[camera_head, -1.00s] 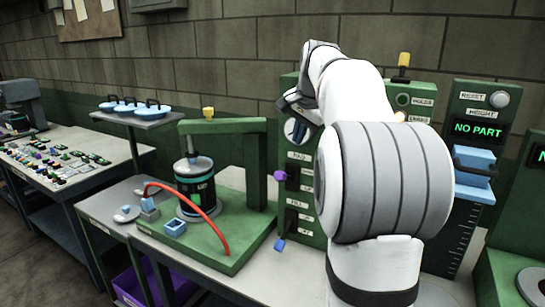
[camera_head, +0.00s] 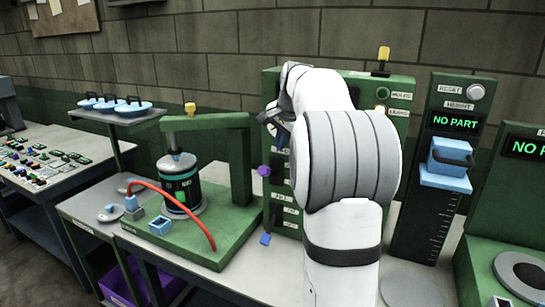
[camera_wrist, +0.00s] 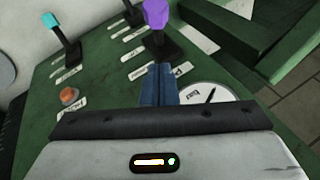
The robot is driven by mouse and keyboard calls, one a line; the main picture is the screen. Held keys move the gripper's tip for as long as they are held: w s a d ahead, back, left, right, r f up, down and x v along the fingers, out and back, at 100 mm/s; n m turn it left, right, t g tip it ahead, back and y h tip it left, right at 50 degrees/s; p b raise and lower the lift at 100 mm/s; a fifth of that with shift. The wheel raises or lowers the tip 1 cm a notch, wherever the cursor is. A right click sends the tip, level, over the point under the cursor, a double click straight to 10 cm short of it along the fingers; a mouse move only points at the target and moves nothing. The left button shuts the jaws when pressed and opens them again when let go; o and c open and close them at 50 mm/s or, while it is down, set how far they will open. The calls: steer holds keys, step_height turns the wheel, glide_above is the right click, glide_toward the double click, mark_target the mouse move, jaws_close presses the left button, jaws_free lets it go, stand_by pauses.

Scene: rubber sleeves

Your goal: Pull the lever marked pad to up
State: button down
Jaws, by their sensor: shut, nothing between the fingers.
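A lever with a purple knob (camera_head: 264,171) sticks out from the left part of the green panel (camera_head: 396,92). Its knob also shows in the wrist view (camera_wrist: 157,14) on a black stem. The label beside it looks like PAD in the earlier head view, but I cannot read it surely now. In the head view my arm hides part of the panel.
A round white gauge (camera_wrist: 207,97) lies right beside my fingers, and an orange button (camera_wrist: 69,95) is to the left. A green press frame (camera_head: 240,165) with a dark canister (camera_head: 180,183) and red hose stands left. A height gauge reading NO PART (camera_head: 455,121) stands right.

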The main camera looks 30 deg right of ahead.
mark_target(269, 172)
step_height(269, 172, down, 5)
steer(key=w+a, duration=0.1)
steer(key=a, duration=0.1)
steer(key=shift+w+a+f+p, duration=0.2)
steer(key=shift+w+p, duration=0.05)
steer(key=shift+p, duration=0.2)
